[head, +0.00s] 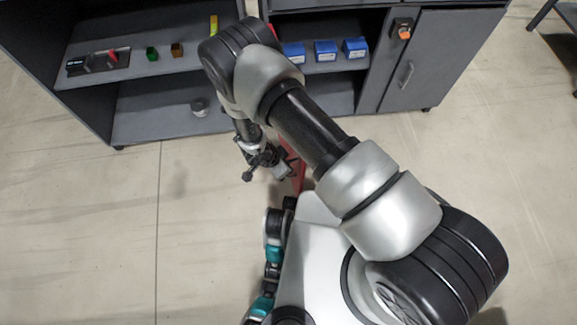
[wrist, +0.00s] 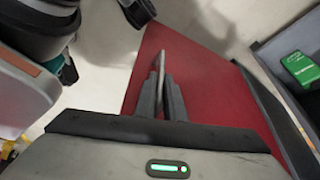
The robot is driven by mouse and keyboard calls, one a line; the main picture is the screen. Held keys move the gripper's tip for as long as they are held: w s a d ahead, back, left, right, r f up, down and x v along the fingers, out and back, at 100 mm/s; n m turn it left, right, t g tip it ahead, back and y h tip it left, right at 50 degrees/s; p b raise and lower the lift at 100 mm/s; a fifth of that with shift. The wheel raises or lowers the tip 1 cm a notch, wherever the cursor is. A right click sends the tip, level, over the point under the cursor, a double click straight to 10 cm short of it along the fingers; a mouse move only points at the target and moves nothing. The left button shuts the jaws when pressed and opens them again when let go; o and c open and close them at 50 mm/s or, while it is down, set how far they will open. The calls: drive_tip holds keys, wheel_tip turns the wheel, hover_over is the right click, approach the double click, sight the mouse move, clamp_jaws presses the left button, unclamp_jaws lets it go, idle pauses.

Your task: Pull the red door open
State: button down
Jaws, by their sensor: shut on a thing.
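The red door (wrist: 205,85) fills the middle of the wrist view. In the head view only a narrow red strip of it (head: 297,172) shows beside my arm, standing out from the cabinet front towards my base. My arm hides most of it there. A thin grey handle (wrist: 161,60) stands up from the door's face. My gripper (wrist: 162,92) is shut on this handle, with one finger on each side. In the head view my gripper (head: 283,172) is low, in front of the cabinet and next to the red strip.
The grey cabinet (head: 160,122) has open shelves with small coloured blocks and blue boxes (head: 325,50). A grey door (head: 430,60) is at right. A green box (wrist: 301,68) shows in the wrist view. My base is close to the door. The floor at left is clear.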

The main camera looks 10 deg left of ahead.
drive_tip(key=shift+a, duration=0.1)
drive_tip(key=c, duration=1.8)
unclamp_jaws()
drive_tip(key=shift+c, duration=0.2)
drive_tip(key=shift+r, duration=0.1)
drive_tip(key=p+v, duration=0.5)
drive_tip(key=v, duration=1.2)
drive_tip(key=shift+r, duration=0.2)
